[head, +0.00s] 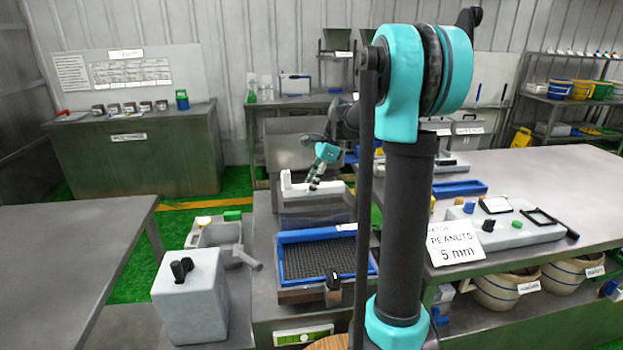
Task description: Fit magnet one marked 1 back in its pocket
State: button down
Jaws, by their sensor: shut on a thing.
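My gripper (314,186) is in the middle of the head view, fingers pointing down at a pale housing (331,189) behind the blue-framed tray. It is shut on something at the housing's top. The held thing is too small and too covered by the fingers to make out. A pale upright piece (286,180) stands at the housing's left end. I cannot read a mark 1 or make out a pocket at this size. Whether the fingers touch the housing is unclear.
A blue-framed tray (283,237) with a dark mesh lies in front of the housing. A grey box (190,295) with black knobs stands at front left. My upright arm hides the area right of the tray. The left table (60,245) is bare.

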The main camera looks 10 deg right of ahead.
jog(key=shift+f, duration=1.25)
jog(key=shift+f, duration=0.75)
dwell(0.6)
jog(key=c, duration=1.1)
grip_release()
jog(key=shift+o, duration=0.2)
jog(key=v, duration=1.2)
